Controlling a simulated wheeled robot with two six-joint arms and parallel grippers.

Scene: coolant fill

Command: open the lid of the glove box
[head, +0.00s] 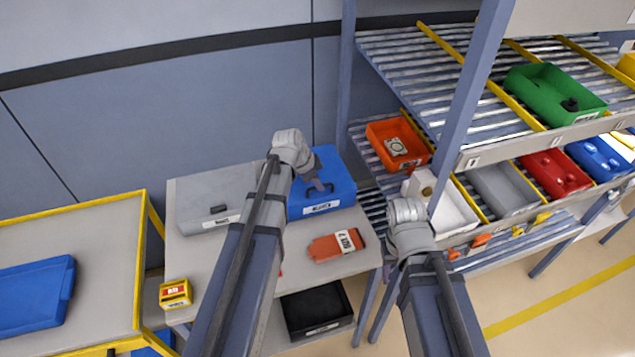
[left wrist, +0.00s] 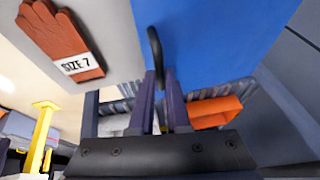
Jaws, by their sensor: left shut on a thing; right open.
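A blue box (head: 338,170) with a white label on its front stands at the right back of the grey table. I take it for the glove box; its lid looks shut. My left gripper (head: 320,186) is at its top, shut on the black handle (left wrist: 155,46), which shows between the fingers in the left wrist view. The blue surface (left wrist: 215,40) fills the top of that view. My right gripper (head: 389,262) is apart from the box, right of the table, mostly hidden by its own wrist; I see nothing in it.
A yellow box (head: 175,294) sits at the table's left front. A rack post (head: 345,80) and shelf bins are close on the right.

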